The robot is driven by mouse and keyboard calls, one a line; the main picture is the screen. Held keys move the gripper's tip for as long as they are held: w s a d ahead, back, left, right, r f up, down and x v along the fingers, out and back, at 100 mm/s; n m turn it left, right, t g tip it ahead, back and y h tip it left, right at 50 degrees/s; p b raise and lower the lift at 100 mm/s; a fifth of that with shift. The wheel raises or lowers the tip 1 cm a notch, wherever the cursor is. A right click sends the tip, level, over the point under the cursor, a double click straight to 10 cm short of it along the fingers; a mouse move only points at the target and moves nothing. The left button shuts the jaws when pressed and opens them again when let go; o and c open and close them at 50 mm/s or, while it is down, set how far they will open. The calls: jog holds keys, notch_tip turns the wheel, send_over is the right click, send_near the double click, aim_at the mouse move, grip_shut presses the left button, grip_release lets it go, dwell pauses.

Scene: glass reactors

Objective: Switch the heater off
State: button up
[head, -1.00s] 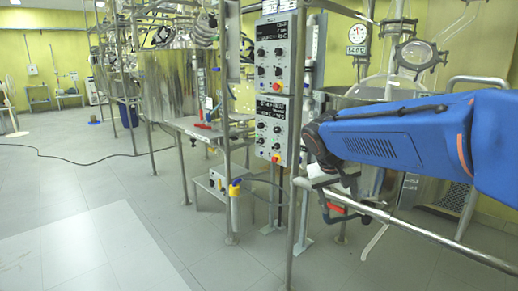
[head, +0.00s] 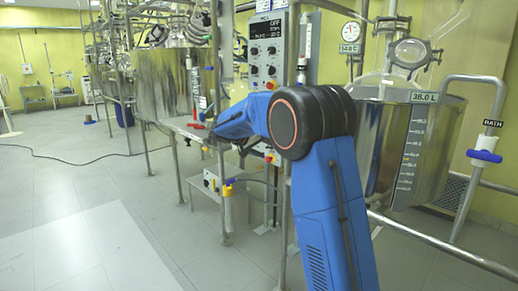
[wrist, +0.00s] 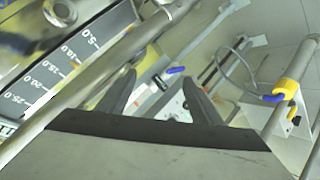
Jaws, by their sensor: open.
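A grey control panel (head: 267,60) with a dark display and several black knobs is mounted on the frame at centre in the head view. Its display appears to read OFF in the top line. A second panel below it is mostly hidden behind my blue arm. I cannot tell which control belongs to the heater. In the wrist view my gripper (wrist: 158,75) is open, its two dark fingers apart with nothing held. Behind the fingers is a pale panel-like part (wrist: 177,103), partly covered; I cannot tell what it is. My gripper is hidden in the head view.
A metal rail (head: 440,248) runs at front right, and a pipe (wrist: 100,75) crosses the wrist view. A yellow-capped part (head: 228,190) and a low shelf box (head: 211,181) stand left.

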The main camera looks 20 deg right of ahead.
jog(key=w+f+m+t+h, duration=0.1)
jog(key=w+f+h, duration=0.25)
jog(key=w, duration=0.95)
jog(key=m+t+h, duration=0.1)
jog(key=t+h, duration=0.1)
send_near(268, 147)
jog(key=x, duration=0.9)
jog(key=shift+w, duration=0.2)
jog(key=shift+r, duration=0.1)
jog(key=c, duration=1.1)
